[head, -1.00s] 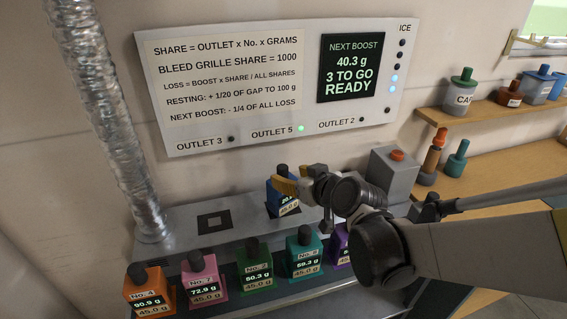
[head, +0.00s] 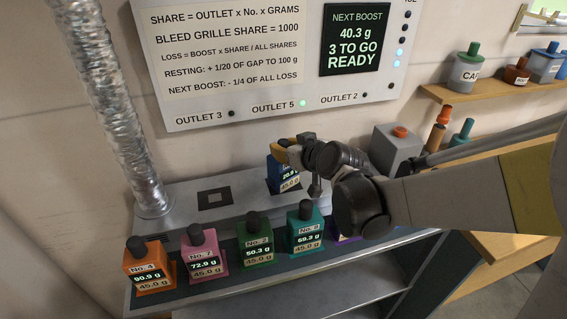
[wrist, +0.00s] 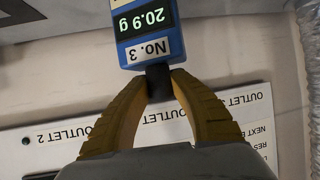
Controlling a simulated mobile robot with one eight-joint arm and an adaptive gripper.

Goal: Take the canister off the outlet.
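The blue canister (head: 275,178), marked No. 3 and 20.9 g, stands upright on the grey duct top below the OUTLET 5 label. Its base looks to be on the outlet there, but the arm partly covers that spot. In the wrist view the canister (wrist: 148,28) appears upside down with its dark knob between the yellow fingers. My gripper (head: 287,147) is at the canister's top from the right. In the wrist view the fingertips (wrist: 159,82) close against both sides of the knob. The gripper's far side is hidden in the head view.
Orange (head: 150,268), pink (head: 205,258), green (head: 257,245) and teal (head: 305,232) canisters stand on the front ledge; a purple one (head: 345,238) is mostly behind my arm. An empty square outlet (head: 215,198) lies left. A foil duct (head: 125,110) and a grey button box (head: 397,148) flank the area.

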